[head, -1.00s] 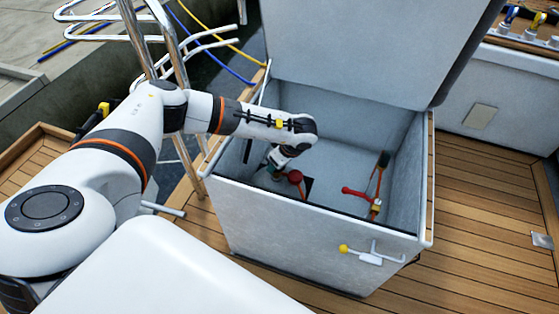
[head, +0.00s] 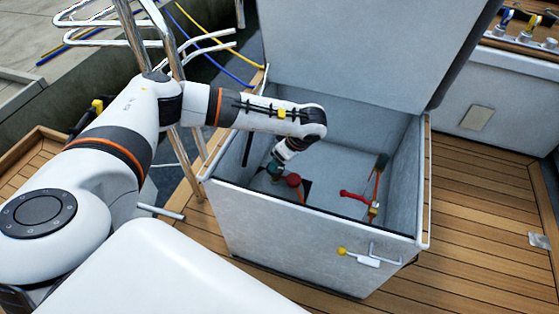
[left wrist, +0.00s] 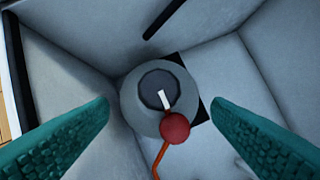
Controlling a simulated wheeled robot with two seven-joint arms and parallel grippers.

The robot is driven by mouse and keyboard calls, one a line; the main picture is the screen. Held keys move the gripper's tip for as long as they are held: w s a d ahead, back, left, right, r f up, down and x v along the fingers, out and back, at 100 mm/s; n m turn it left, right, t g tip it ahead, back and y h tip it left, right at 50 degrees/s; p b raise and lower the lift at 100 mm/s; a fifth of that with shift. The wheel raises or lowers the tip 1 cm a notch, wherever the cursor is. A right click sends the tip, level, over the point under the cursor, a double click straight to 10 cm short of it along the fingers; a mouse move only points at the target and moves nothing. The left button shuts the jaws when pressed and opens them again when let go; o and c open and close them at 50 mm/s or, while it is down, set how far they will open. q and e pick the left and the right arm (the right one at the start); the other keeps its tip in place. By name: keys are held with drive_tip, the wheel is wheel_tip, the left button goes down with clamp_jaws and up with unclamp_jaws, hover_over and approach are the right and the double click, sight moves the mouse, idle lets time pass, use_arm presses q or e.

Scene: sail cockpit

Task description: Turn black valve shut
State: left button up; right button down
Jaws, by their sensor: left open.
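In the left wrist view a round grey fitting with a dark cap (left wrist: 152,80) and a white mark stands on a black plate (left wrist: 199,107); I take it to be the black valve. A red ball (left wrist: 174,127) on an orange lever overlaps its near edge. My left gripper (left wrist: 160,108) is open, with a teal finger on each side of the fitting and no visible contact. In the head view my left gripper (head: 274,168) reaches down into the open locker, beside the red ball (head: 292,180). My arm and fingers hide most of the fitting there. My right gripper is not in view.
The grey locker (head: 310,235) surrounds the fitting, with its lid (head: 375,45) raised. A black bar (left wrist: 165,18) is on the inner wall. A yellow-knobbed latch (head: 342,251) projects outside.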

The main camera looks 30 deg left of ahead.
use_arm(q)
drive_tip(key=v, duration=0.5)
drive_tip(key=shift+r, duration=0.35)
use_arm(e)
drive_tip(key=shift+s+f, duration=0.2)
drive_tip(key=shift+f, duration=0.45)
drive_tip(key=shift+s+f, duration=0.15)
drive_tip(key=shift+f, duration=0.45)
